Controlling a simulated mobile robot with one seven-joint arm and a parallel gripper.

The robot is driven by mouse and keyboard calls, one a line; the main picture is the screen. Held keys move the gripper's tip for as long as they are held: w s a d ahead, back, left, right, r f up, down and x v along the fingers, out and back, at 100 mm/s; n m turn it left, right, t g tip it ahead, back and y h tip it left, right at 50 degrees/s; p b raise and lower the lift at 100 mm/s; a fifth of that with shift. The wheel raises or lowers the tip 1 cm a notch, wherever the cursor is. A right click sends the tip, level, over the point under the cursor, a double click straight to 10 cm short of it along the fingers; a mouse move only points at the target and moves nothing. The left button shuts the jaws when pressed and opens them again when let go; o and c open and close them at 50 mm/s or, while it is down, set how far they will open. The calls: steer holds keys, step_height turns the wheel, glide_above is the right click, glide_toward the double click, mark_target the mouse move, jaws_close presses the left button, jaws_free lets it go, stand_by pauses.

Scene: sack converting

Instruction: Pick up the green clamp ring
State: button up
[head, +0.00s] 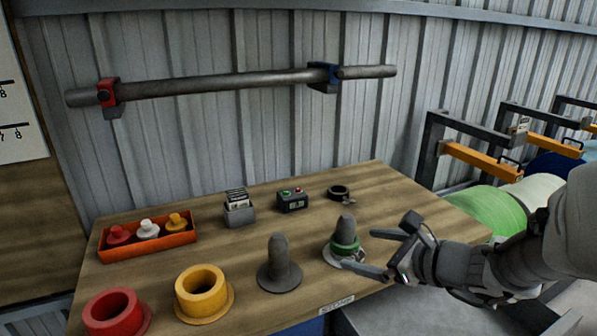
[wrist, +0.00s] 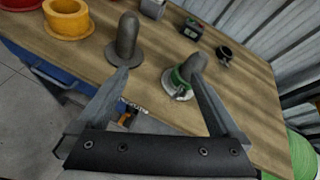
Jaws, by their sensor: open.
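The green clamp ring (head: 345,244) sits around a grey rounded post (head: 346,226) near the right front of the wooden table. Below it is a pale round base with a small metal piece on it. The ring also shows in the wrist view (wrist: 177,78), beyond my fingers and nearer the right one. My gripper (head: 379,254) is open and empty, just right of the ring, with its fingers pointing toward the post. In the head view the fingers look close to the ring, but I cannot tell whether they touch it.
A bare grey post (head: 279,265) stands left of the ring. Yellow (head: 203,292) and red (head: 115,312) flanged rings are further left. Behind are an orange tray (head: 150,246), a card box (head: 239,210), a button box (head: 291,201) and a black clamp ring (head: 339,192).

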steer(key=w+d+f+m+t+h+b, duration=0.2)
steer(key=d+f+m, duration=0.3)
steer(key=b, duration=0.3)
glide_toward(351, 241)
steer(key=x, duration=0.7)
steer(key=shift+w+a+r, duration=0.1)
steer(key=shift+w+r, duration=0.05)
steer(key=shift+w, duration=0.05)
steer(key=b+x, duration=0.1)
steer(key=x, duration=0.3)
steer(key=shift+f+b, duration=0.35)
steer(key=shift+f, duration=0.1)
steer(key=shift+w+a+m, duration=0.2)
steer(key=shift+w+m, duration=0.1)
steer(key=shift+w, duration=0.05)
jaws_close()
